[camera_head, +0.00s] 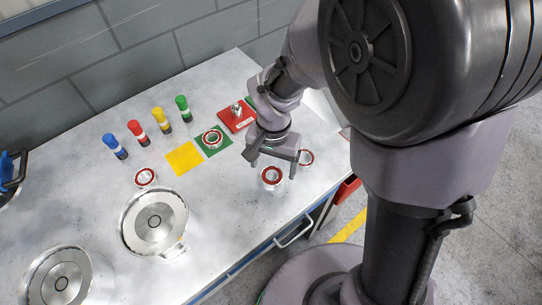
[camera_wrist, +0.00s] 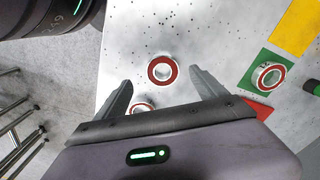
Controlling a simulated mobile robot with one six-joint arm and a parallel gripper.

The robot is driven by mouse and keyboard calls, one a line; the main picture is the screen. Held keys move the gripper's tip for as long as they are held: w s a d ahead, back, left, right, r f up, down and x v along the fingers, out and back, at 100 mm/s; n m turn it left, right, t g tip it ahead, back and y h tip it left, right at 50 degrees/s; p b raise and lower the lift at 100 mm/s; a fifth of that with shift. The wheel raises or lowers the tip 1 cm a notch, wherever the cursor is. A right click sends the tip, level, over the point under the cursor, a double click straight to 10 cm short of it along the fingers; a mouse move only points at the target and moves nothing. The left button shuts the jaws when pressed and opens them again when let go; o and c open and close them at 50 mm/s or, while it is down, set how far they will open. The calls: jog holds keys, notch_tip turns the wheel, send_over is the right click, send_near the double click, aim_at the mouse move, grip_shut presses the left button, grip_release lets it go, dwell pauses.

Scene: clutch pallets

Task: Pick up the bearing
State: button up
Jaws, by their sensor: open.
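My gripper (camera_head: 273,164) is open and empty above the table, fingers pointing down. It also shows in the wrist view (camera_wrist: 162,82). A red-and-silver ring bearing (camera_head: 271,177) lies flat on the table close to the fingertips; in the wrist view the same bearing (camera_wrist: 162,70) appears between and just beyond them. A second bearing (camera_head: 305,157) lies to the right of the gripper; in the wrist view it (camera_wrist: 142,107) is partly hidden by the gripper body. A third bearing (camera_head: 212,139) sits on a green square, and another bearing (camera_head: 146,177) lies farther left.
A yellow square (camera_head: 185,158) and a red square (camera_head: 235,118) with a metal part lie beside the green one. Blue, red, yellow and green cylinders stand behind. Large round metal housings (camera_head: 154,221) occupy the left. Bare tabletop (camera_head: 232,205) surrounds the near bearing.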

aim_at(272, 178)
jog(key=f, duration=0.1)
jog(key=f+b, duration=0.1)
jog(key=f, duration=0.1)
jog(key=f+b, duration=0.1)
jog(key=f, duration=0.1)
jog(key=shift+w+a, duration=0.1)
jog(key=shift+w, duration=0.2)
jog(key=shift+r, duration=0.15)
jog(key=shift+c, duration=1.3)
jog(key=c, duration=1.5)
